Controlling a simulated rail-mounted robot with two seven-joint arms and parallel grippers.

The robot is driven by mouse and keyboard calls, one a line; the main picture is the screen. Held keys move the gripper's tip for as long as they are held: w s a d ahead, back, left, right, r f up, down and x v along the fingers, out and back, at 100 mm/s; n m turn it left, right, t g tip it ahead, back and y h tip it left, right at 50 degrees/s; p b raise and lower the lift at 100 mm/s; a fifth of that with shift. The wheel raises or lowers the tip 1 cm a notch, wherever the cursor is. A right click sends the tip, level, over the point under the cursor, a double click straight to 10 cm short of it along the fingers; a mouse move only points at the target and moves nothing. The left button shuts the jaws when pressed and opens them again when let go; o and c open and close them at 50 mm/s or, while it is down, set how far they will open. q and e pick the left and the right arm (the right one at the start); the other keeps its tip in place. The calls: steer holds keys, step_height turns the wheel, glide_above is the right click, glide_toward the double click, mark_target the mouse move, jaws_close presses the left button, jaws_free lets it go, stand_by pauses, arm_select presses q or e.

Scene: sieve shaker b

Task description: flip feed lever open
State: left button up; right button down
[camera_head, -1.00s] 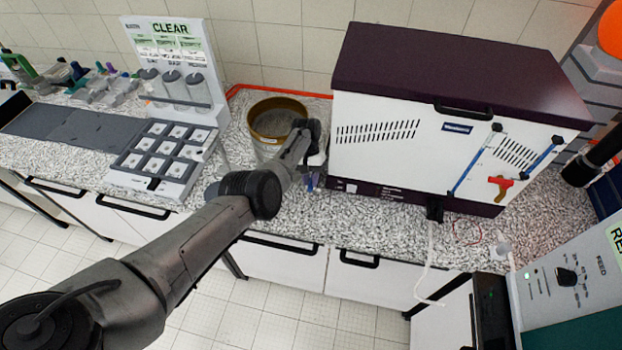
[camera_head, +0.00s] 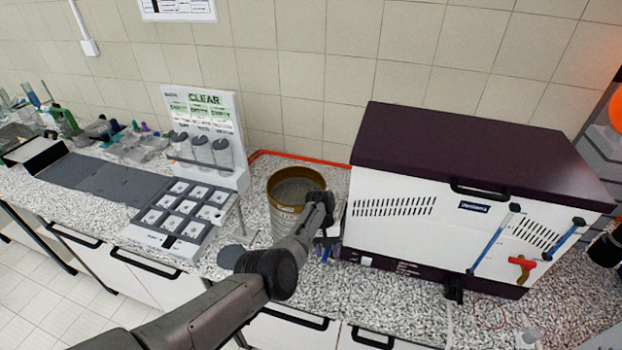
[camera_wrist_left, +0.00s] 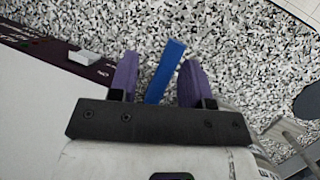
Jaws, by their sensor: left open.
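My left gripper (camera_wrist_left: 157,80) is open, with its two purple fingers apart. In the left wrist view a blue bar (camera_wrist_left: 167,65), which looks like the lever, stands between the fingers with a gap to each. Its lower end is hidden behind the gripper's dark crossbar. In the head view my left gripper (camera_head: 327,250) is low at the left side of the white machine with a dark purple lid (camera_head: 470,160). My wrist hides most of that spot, and small blue parts show there. My right gripper is not in view.
A metal bucket (camera_head: 284,222) stands just left of my left wrist. A grey tray of square cells (camera_head: 143,235) and a CLEAR board (camera_head: 235,125) stand further left. Blue handles (camera_head: 495,240) and a red handle (camera_head: 523,262) are on the machine's front.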

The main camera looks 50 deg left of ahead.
arm_select(q)
steer(key=shift+w+d+r+n+t, duration=0.1)
steer(key=shift+d+n+t, duration=0.25)
steer(key=shift+n, duration=0.45)
steer(key=a+r+n+t+y, duration=0.1)
steer(key=a+r+t+y, duration=0.1)
steer(key=r, duration=0.7)
steer(key=a+r+n+t+y, duration=0.1)
steer(key=a+r+t, duration=0.3)
steer(key=r, duration=0.6)
steer(key=a+r+n+t+y, duration=0.1)
steer(key=a+r+t, duration=0.3)
steer(key=r, duration=0.5)
steer(key=shift+r+n+t+y+b, duration=0.35)
steer(key=shift+n+t+y+b, duration=0.1)
steer(key=shift+t+y, duration=0.45)
